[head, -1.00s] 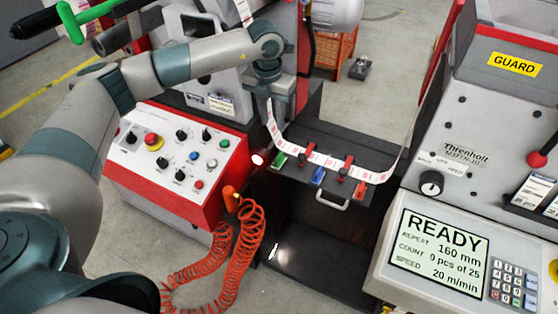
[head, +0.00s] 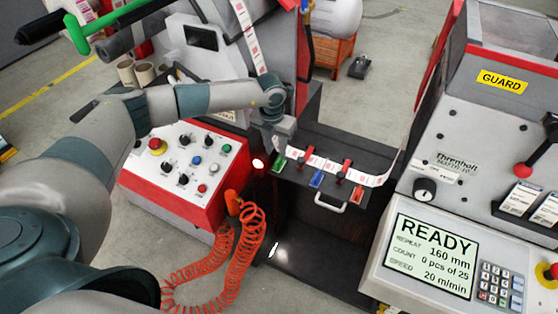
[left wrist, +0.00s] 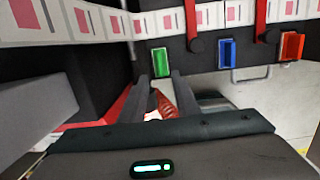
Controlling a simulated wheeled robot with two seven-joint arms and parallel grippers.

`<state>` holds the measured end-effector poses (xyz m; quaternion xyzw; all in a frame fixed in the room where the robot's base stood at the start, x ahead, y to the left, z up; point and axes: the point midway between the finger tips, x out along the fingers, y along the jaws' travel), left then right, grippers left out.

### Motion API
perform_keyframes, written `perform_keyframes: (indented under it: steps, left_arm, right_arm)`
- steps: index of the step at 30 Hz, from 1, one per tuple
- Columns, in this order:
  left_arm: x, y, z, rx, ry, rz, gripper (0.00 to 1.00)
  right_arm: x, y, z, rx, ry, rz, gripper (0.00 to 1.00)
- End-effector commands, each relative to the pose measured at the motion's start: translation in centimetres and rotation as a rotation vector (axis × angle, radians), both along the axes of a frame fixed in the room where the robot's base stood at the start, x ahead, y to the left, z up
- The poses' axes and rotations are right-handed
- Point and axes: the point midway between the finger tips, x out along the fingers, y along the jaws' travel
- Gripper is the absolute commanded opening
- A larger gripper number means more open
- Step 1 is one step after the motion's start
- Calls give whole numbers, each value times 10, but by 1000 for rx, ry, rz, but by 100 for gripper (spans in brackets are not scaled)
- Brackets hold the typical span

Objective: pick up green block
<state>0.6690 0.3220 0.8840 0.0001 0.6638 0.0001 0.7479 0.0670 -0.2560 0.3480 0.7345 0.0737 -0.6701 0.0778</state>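The green block (head: 279,163) sits at the left end of a row on the front of the dark shelf (head: 318,148). A blue block (head: 317,179) and a red block (head: 357,194) are to its right. In the left wrist view the green block (left wrist: 160,62) is ahead of the fingertips, lined up with the gap. My left gripper (left wrist: 161,84) is open and empty, its fingers apart. In the head view the left gripper (head: 273,143) is just above and left of the green block, partly hidden by its wrist. My right gripper is not in view.
A printed label strip (head: 335,166) runs across the shelf behind the blocks, with red clamps on it. A red-sided control panel (head: 185,165) and an orange coiled hose (head: 250,240) are on the left. A metal handle (head: 330,205) is below the blocks.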

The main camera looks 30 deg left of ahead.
Motion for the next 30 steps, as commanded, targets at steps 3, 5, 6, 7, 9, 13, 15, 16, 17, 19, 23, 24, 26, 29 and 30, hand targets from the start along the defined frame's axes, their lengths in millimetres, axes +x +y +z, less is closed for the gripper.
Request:
perform_keyframes:
  steps: [3, 5, 6, 7, 9, 13, 15, 16, 17, 19, 23, 24, 26, 29, 30]
  left_arm:
    - [1, 0, -8, 0, 0, 1, 29]
    - [1, 0, -11, 0, -1, 0, 29]
    - [2, 0, -11, 0, -1, 0, 29]
    - [2, 0, -12, 0, -1, 0, 29]
    - [2, 0, -12, 0, -2, 0, 29]
    - [2, 0, -12, 0, -1, 0, 29]
    - [2, 0, -12, 0, -1, 0, 29]
    - [2, 0, -12, 0, -1, 0, 29]
    - [2, 0, -12, 0, -1, 0, 29]
    - [4, -1, -15, 0, -1, 1, 29]
    - [8, -1, -23, 1, 0, 0, 29]
    - [9, -2, -27, 1, 0, 1, 29]
    - [12, -2, -32, 1, 0, 2, 29]
    - [14, -3, -44, 0, 2, 1, 29]
    - [15, -2, -49, 0, 1, 2, 29]
  right_arm:
    - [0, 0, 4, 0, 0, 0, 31]
    - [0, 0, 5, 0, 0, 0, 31]
    - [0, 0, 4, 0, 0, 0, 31]
    - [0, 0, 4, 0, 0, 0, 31]
    - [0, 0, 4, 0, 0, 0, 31]
    - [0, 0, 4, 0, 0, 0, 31]
    - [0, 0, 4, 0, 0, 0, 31]
    - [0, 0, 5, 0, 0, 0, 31]
    - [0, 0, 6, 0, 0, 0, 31]
    - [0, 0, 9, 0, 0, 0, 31]
    - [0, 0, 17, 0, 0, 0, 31]
    - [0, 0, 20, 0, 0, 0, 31]
    - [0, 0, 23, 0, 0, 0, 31]
    - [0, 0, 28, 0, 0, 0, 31]
    - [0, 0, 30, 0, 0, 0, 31]
